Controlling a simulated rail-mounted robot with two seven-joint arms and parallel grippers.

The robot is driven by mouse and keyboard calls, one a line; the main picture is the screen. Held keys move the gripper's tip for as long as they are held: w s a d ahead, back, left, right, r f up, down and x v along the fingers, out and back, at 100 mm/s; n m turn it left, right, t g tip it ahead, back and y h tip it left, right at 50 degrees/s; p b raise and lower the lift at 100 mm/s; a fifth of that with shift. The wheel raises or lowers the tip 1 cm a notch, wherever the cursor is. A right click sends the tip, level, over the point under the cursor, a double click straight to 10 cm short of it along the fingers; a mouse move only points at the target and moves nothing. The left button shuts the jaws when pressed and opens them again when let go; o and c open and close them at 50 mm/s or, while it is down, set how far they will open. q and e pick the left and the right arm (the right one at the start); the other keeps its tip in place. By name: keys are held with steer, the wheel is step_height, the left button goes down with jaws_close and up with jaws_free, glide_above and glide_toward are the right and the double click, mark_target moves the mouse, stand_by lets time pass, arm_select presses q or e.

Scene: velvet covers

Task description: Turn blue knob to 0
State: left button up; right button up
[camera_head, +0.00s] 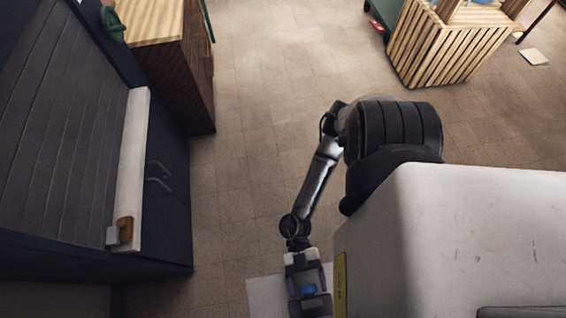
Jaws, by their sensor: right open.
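My right gripper (309,292) hangs at the bottom centre of the head view, at the end of my dark and silver arm. It is open. A small blue patch (308,290) shows between its fingers; I cannot tell whether this is the blue knob or part of the gripper. No knob markings or 0 can be read. My left gripper is not in view.
A pale flat panel (266,297) lies beside the gripper. A dark cabinet (165,215) with a white ledge (131,165) stands at left, near a wooden-topped cabinet (150,20). A slatted crate (440,50) stands far right. The tiled floor between is clear.

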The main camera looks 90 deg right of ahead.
steer(key=shift+c, duration=0.3)
steer(key=c, duration=0.9)
steer(key=shift+o, duration=0.2)
steer(key=shift+n, duration=0.3)
steer(key=shift+r+n+p, duration=0.1)
steer(key=shift+n+p, duration=0.4)
steer(key=shift+p, duration=0.05)
steer(key=shift+n+p, duration=0.4)
steer(key=shift+n, duration=1.8)
steer(key=shift+n+p, duration=0.3)
steer(key=shift+n, duration=0.1)
